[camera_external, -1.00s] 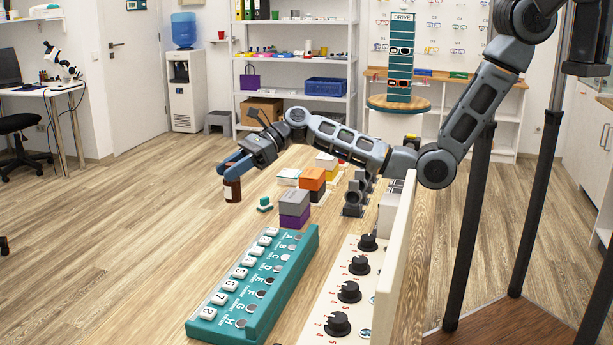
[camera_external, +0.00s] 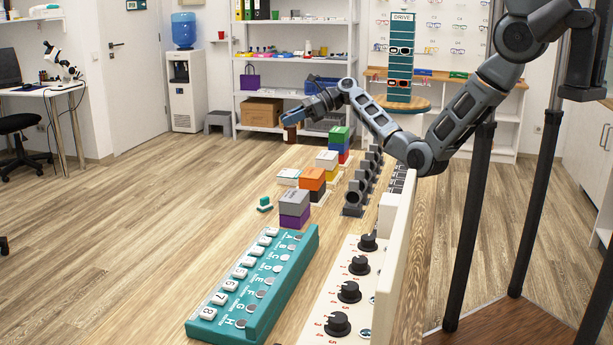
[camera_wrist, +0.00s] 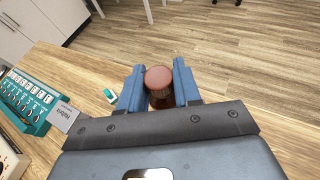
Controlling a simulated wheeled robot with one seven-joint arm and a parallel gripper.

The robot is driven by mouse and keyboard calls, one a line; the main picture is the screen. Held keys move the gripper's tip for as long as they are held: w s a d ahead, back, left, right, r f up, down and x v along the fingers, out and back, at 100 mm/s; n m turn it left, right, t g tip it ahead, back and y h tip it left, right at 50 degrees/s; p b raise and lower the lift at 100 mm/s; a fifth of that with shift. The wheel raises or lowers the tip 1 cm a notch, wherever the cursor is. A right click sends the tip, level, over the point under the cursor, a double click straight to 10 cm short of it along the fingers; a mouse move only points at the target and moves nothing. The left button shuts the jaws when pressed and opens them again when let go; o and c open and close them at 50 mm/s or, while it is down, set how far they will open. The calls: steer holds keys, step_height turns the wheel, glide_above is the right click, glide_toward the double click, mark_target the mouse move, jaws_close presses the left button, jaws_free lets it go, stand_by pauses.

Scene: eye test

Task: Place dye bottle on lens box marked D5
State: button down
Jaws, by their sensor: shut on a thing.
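The dye bottle (camera_external: 291,134) is brown; its reddish cap (camera_wrist: 158,76) shows in the wrist view. My gripper (camera_external: 290,117) is shut on it, one blue finger on each side, and holds it near the far end of the table. Box stacks stand in a row on the table: grey over purple (camera_external: 294,208), orange over dark (camera_external: 311,184), white over yellow (camera_external: 327,163), and green over blue and red (camera_external: 339,139). A low white box (camera_external: 288,177) lies left of the orange one. I cannot read a D5 mark on any box.
A teal board with numbered keys and letters (camera_external: 258,290) lies at the table's front, beside a white panel with black knobs (camera_external: 340,290). A small green-and-white object (camera_external: 265,203) sits near the left edge. Grey stands (camera_external: 355,195) line the right side.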

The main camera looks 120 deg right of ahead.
mark_target(290, 135)
steer(key=s+d+m+h+b, duration=0.1)
steer(key=s+d, duration=0.3)
steer(key=s, duration=0.7)
steer(key=shift+g+h, duration=0.3)
steer(key=shift+h, duration=0.1)
steer(key=w+a+f, duration=0.1)
steer(key=w+f, duration=0.1)
steer(key=w, duration=0.1)
steer(key=w+a+f, duration=0.1)
steer(key=w+f, duration=0.1)
steer(key=w, duration=0.2)
steer(key=w+a+f, duration=0.1)
steer(key=w+f, duration=0.1)
steer(key=w, duration=0.1)
steer(key=shift+w+f, duration=0.1)
steer(key=shift+w, duration=0.2)
steer(key=shift+w+f, duration=0.1)
steer(key=shift+f, duration=1.9)
steer(key=shift+f, duration=0.15)
steer(key=c, duration=0.8)
jaws_free()
